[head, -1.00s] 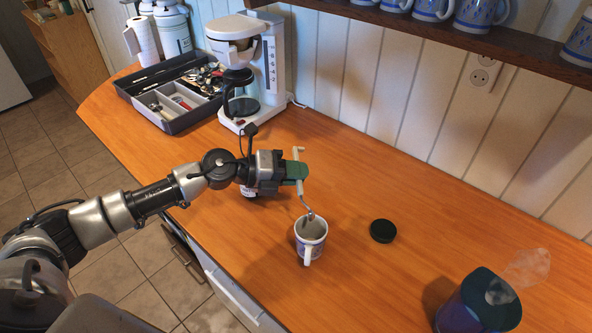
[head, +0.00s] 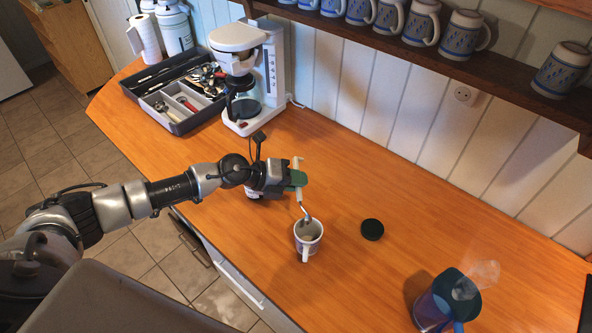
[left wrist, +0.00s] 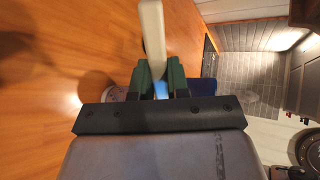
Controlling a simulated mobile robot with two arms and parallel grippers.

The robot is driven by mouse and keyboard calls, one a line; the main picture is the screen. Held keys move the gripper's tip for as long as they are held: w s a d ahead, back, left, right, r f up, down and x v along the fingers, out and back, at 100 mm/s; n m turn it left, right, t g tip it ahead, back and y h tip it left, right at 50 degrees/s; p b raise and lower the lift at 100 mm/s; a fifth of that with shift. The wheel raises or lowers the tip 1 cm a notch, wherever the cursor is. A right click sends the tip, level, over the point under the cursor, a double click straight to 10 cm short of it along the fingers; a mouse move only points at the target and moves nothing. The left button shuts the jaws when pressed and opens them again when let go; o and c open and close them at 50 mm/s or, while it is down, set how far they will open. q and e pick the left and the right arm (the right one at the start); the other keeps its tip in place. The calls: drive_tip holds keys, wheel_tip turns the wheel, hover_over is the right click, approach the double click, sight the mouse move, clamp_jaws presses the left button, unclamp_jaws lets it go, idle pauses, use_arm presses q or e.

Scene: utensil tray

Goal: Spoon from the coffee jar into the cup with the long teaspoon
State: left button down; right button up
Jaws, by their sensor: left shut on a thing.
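My left gripper (head: 297,179) is shut on the pale handle of the long teaspoon (head: 300,197). The handle also shows between the green fingers in the left wrist view (left wrist: 153,30). The spoon points down, its metal end at the far part of the mouth of the white cup with a dark pattern (head: 309,246). I cannot tell whether it touches the cup, or what the spoon carries. The cup stands upright on the counter. A pale thing, perhaps the coffee jar, is mostly hidden behind my gripper. My right gripper is out of view.
A dark round lid (head: 372,229) lies right of the cup. A steaming blue jug (head: 433,309) stands at front right. A coffee maker (head: 242,122) and a utensil tray (head: 183,127) are at back left. The counter between is clear; mugs line the shelf above.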

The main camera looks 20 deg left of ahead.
use_arm(q)
drive_tip(key=r+y+p, duration=0.1)
drive_tip(key=p, duration=0.2)
drive_tip(key=shift+w+g, duration=0.1)
drive_tip(key=shift+g, duration=0.2)
drive_tip(key=shift+d+f, duration=0.1)
drive_tip(key=shift+f, duration=0.05)
drive_tip(key=shift+y, duration=0.6)
drive_tip(key=shift+w+d+r+n+g+y+b, duration=0.1)
drive_tip(key=shift+r+n+g+y+b, duration=0.1)
drive_tip(key=shift+n+g+y+b, duration=0.3)
drive_tip(key=shift+r+g+y, duration=0.35)
drive_tip(key=shift+g+y, duration=0.05)
drive_tip(key=shift+y, duration=0.3)
drive_tip(key=shift+w+r+g+y, duration=0.1)
drive_tip(key=shift+g+y, duration=0.2)
drive_tip(key=shift+y, duration=0.2)
drive_tip(key=shift+n, duration=0.3)
drive_tip(key=shift+d, duration=0.1)
